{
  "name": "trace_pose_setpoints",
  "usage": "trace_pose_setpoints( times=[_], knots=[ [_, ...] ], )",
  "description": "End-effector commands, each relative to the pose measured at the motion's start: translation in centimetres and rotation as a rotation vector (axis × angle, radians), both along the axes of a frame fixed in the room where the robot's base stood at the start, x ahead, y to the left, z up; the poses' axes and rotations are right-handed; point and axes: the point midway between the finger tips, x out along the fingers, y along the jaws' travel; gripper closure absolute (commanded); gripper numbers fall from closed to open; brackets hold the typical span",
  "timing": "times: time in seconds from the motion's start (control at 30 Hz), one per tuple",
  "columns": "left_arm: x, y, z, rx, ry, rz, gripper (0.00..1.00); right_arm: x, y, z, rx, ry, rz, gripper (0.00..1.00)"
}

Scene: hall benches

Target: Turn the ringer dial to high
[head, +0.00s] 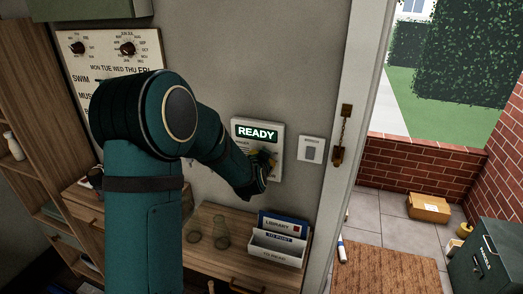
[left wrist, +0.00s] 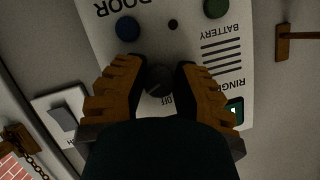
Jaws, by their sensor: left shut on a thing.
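The white ringer panel (head: 275,172) is on the wall left of the doorway, with a lit display reading READY (head: 257,133). My left gripper (head: 264,162) is at its lower part, and my arm covers some of the panel. In the left wrist view the panel appears upside down, with a small dark round ringer dial (left wrist: 159,80) between the orange fingers of my left gripper (left wrist: 159,72). The fingers are shut on the dial. An OFF label shows beside it; the other dial labels are hidden, and I cannot tell the dial's setting. My right gripper is not in view.
A light switch (head: 312,149) is just right of the panel, beside the door frame and its chain (head: 346,125). A letter rack (head: 277,247) and glasses (head: 221,232) stand on the wooden cabinet below. A calendar board (head: 115,48) hangs at left.

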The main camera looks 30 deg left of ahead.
Motion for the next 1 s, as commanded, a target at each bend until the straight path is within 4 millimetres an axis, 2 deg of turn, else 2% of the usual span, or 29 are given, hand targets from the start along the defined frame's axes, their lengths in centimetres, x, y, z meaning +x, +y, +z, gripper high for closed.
trace_pose_setpoints(
  times=[0.03, 0.1, 0.4, 0.7, 1.0],
  knots=[
    [0.1, -0.1, 0.5, 0.047, 0.009, -0.003, 1.00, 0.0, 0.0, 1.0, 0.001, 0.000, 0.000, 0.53],
    [0.1, -0.1, 0.4, 0.112, 0.024, -0.003, 1.00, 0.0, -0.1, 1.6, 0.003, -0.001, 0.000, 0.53],
    [0.1, 0.0, 0.3, 0.391, 0.090, -0.003, 1.00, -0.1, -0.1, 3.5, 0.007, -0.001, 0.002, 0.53],
    [0.1, 0.0, 0.3, 0.646, 0.149, -0.001, 1.00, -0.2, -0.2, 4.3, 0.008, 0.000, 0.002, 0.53],
    [0.1, 0.1, 0.3, 0.819, 0.189, 0.000, 1.00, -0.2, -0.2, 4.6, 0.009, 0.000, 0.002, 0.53]
  ],
)
